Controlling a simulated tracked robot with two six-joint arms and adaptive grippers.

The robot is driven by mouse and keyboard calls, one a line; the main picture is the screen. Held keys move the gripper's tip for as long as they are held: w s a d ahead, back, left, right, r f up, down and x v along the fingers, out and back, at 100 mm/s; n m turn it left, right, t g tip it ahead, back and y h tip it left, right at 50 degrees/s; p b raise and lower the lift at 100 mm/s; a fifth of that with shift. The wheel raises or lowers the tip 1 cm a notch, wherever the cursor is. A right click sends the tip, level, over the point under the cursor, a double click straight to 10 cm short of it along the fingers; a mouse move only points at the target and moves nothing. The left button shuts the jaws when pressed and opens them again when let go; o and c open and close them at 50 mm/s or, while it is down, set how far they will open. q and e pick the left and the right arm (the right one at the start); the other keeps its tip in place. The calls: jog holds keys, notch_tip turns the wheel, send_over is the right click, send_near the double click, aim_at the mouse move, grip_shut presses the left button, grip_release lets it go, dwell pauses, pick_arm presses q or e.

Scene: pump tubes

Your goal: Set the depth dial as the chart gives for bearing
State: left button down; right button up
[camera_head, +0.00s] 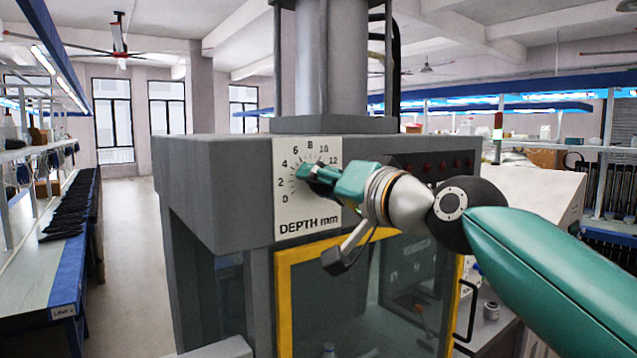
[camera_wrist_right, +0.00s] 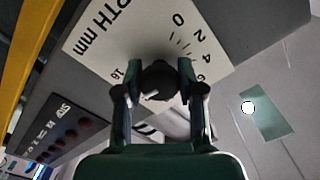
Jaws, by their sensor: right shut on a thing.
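The depth dial is a white plate (camera_head: 290,207) on the grey machine's front, marked "DEPTH mm" with a numbered arc from 0 upward. My right gripper (camera_head: 308,173) reaches it from the right and covers part of the scale. In the right wrist view, the dark round dial knob (camera_wrist_right: 158,80) sits between the two fingers of my right gripper (camera_wrist_right: 159,72), which is shut on it. A short white mark shows on the knob; I cannot tell which number it points to. The plate (camera_wrist_right: 105,45) appears rotated there. No chart is readable. My left gripper is out of view.
Below the dial is a yellow-framed clear door (camera_head: 283,290) on the grey machine (camera_head: 200,190). A dark panel with red buttons (camera_head: 430,163) is right of the dial, behind my right arm. A bench (camera_head: 65,260) stands left, with open floor beside it.

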jog(key=shift+n, duration=1)
jog(key=o, duration=1.2)
jog(key=shift+c, duration=0.2)
jog(key=v, duration=1.2)
jog(key=shift+w+d+f, duration=0.1)
